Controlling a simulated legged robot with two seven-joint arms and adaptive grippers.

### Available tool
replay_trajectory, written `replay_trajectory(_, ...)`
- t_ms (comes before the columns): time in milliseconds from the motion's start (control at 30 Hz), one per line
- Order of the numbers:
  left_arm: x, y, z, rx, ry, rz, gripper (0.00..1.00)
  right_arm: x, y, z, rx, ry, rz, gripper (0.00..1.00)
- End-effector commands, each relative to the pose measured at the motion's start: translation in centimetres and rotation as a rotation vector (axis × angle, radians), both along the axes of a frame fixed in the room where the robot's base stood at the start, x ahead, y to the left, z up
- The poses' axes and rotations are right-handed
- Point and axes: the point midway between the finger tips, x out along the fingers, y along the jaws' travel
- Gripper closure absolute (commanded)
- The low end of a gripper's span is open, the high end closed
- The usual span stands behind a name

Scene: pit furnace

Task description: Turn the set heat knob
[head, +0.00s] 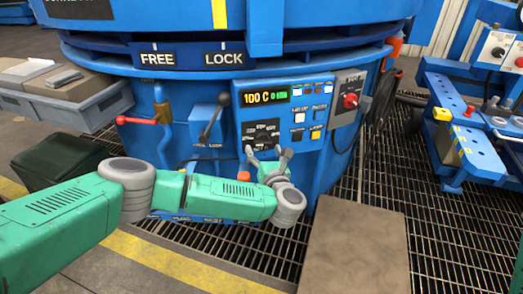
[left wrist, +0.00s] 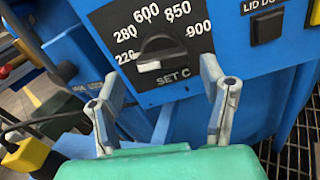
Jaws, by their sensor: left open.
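The set heat knob (left wrist: 158,50) is a dark knob on a black dial plate marked SET C, with numbers from 220 to 900 around it. Its white mark is at the lower left, nearest 220. In the head view the black dial plate (head: 262,134) sits on the blue control panel below a display reading 100 C. My left gripper (head: 268,155) is just in front of and below the dial. In the left wrist view its two fingers (left wrist: 160,78) are spread wide, one on each side of the knob's lower part, with nothing between them. My right gripper is not in view.
A red-handled lever (head: 138,121) and a grey lever (head: 212,122) are left of the panel. Several buttons (head: 308,115) and a red switch (head: 350,100) are right of the dial. A brown plate (head: 354,245) lies on the grated floor.

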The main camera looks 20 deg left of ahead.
Motion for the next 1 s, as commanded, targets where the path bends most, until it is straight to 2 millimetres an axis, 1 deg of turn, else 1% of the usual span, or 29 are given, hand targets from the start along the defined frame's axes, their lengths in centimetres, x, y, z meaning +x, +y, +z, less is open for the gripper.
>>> replay_trajectory(33,0.6,0.4,-0.2,0.002,-0.001,0.002,0.34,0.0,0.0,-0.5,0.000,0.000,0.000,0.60)
replay_trajectory(100,1.4,0.8,-0.2,0.002,0.000,0.002,0.34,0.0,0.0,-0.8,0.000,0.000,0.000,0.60)
replay_trajectory(200,2.1,1.2,-0.1,0.001,0.000,0.000,0.34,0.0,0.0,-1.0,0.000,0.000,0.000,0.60)
replay_trajectory(333,2.5,1.6,0.0,0.001,0.001,0.000,0.34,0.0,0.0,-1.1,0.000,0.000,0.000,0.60)
replay_trajectory(567,2.6,1.6,0.0,0.001,0.001,-0.001,0.34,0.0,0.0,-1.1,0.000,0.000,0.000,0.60)
replay_trajectory(667,2.6,1.5,0.0,0.001,0.001,-0.001,0.66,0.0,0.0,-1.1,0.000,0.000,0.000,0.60)
replay_trajectory(700,2.6,1.5,0.0,0.001,0.001,-0.001,0.80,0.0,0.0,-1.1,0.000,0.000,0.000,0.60)
replay_trajectory(733,2.6,1.5,0.0,0.001,0.001,-0.001,0.85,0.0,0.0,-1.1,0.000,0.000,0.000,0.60)
replay_trajectory(1000,2.5,1.5,0.1,0.010,0.006,0.000,0.85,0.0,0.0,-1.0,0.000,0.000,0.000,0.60)
